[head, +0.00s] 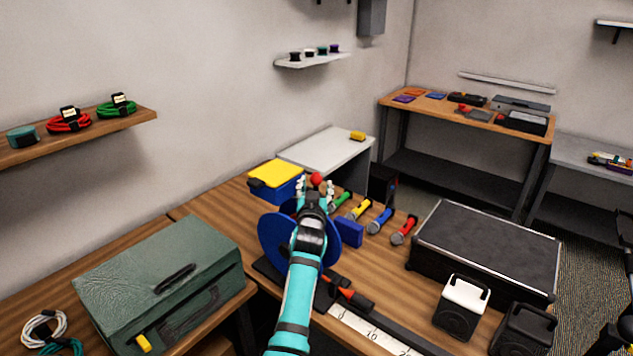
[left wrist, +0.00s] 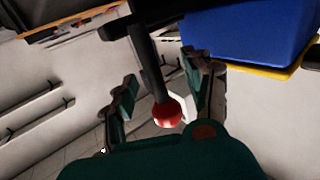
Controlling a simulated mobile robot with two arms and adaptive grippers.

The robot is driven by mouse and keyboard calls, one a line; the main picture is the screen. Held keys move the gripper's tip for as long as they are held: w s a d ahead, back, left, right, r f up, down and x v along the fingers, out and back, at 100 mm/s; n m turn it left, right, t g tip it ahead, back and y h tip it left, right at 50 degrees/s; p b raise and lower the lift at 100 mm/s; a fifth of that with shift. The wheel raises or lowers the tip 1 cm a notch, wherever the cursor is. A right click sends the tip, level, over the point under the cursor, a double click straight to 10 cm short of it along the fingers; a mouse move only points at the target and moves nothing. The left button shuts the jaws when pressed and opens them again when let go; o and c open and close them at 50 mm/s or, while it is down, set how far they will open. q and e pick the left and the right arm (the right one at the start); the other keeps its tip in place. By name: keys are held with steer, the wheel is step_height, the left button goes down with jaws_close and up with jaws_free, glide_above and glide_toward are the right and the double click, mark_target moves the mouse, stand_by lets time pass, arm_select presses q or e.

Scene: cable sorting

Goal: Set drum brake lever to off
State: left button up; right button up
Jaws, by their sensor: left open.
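The blue cable drum (head: 271,238) stands on the wooden workbench, partly hidden behind my left arm. The brake lever ends in a red ball knob (head: 316,179), which shows just past my left gripper (head: 315,187). In the left wrist view, the dark lever rod (left wrist: 150,68) runs down to the red knob (left wrist: 167,115). The open fingers of my left gripper (left wrist: 166,78) stand on either side of the rod, with gaps visible. I cannot tell whether either finger touches it. My right gripper is not in view.
A blue bin with a yellow lid (head: 276,174) stands close behind the drum. Several coloured-handled tools (head: 380,219) lie to the right. A green case (head: 160,280) is at the left, and a black flight case (head: 486,250) at the right.

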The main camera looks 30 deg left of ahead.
arm_select(q)
steer(key=shift+s+d+r, duration=0.15)
steer(key=shift+s+r, duration=0.05)
steer(key=shift+s+d+r, duration=0.15)
steer(key=shift+s, duration=0.05)
steer(key=shift+c, duration=0.4)
steer(key=shift+s+r, duration=0.1)
steer(key=shift+c, duration=2.2)
steer(key=shift+w+f, duration=0.2)
steer(key=shift+f, duration=0.05)
steer(key=c, duration=0.5)
jaws_close()
steer(key=shift+w, duration=0.1)
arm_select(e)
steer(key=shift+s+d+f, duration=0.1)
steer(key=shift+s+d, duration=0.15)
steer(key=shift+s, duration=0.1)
